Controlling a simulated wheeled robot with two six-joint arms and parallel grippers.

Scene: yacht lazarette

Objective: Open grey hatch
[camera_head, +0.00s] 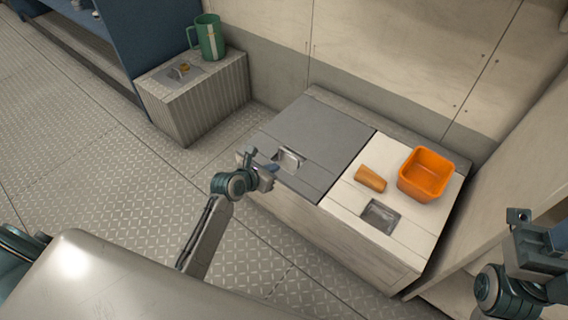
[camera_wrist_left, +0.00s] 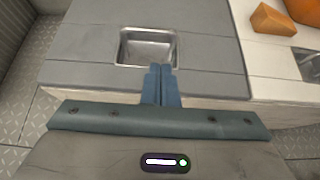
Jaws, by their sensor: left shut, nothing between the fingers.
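The grey hatch (camera_head: 318,135) is the left lid on top of a low locker and lies flat, closed. It has a recessed metal handle pocket (camera_head: 289,159) near its front edge; the pocket also shows in the left wrist view (camera_wrist_left: 148,47). My left gripper (camera_head: 272,169) is shut and empty, just in front of the pocket. In the left wrist view its blue fingers (camera_wrist_left: 161,84) are together, with their tips at the pocket's near edge; I cannot tell whether they touch it. My right gripper (camera_head: 520,228) is at the right edge, partly cut off.
The white lid (camera_head: 405,229) beside the hatch carries an orange bin (camera_head: 425,174) and an orange block (camera_head: 370,179), and has its own pocket (camera_head: 381,216). A ribbed box (camera_head: 196,98) with a green jug (camera_head: 209,37) stands back left. The floor left of the locker is clear.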

